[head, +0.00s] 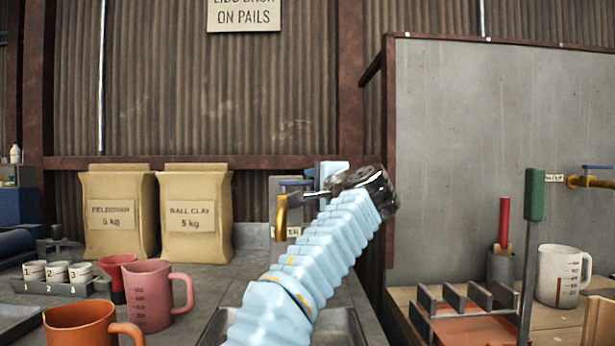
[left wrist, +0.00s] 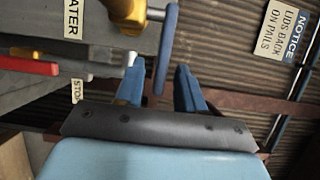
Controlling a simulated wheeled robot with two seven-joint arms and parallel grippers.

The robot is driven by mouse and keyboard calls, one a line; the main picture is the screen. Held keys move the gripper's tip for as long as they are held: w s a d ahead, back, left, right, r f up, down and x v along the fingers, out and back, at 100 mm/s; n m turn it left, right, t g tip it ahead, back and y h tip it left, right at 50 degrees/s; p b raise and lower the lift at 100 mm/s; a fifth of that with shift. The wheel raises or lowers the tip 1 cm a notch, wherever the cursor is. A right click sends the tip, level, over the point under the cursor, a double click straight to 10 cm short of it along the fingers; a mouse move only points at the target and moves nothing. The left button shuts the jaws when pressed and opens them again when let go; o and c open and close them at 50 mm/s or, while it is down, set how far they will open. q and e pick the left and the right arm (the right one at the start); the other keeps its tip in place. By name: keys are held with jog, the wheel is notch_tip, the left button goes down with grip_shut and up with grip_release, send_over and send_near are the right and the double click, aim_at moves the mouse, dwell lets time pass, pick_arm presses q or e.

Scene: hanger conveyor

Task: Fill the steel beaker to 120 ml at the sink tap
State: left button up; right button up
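The brass tap (head: 282,212) with its blue lever (head: 294,183) stands at the back of the sink (head: 347,325). My left arm covers much of the sink. My left gripper (head: 330,178) is up beside the lever. In the left wrist view its two blue fingers (left wrist: 160,82) are apart, and the blue lever (left wrist: 167,45) reaches toward the gap between them. Contact cannot be told. The brass tap body (left wrist: 130,12) shows there behind the left finger. I cannot make out a steel beaker in either view. My right gripper is not in view.
At the right are a white graduated jug (head: 562,277), a slotted rack (head: 465,315) and a second brass tap (head: 590,182). A grey partition (head: 470,140) stands behind.

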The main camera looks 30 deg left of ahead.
aim_at(313, 184)
pick_arm(q)
jog(key=shift+p+x, duration=0.4)
jog(key=shift+x, duration=1.25)
jog(key=shift+c, duration=0.3)
grip_shut()
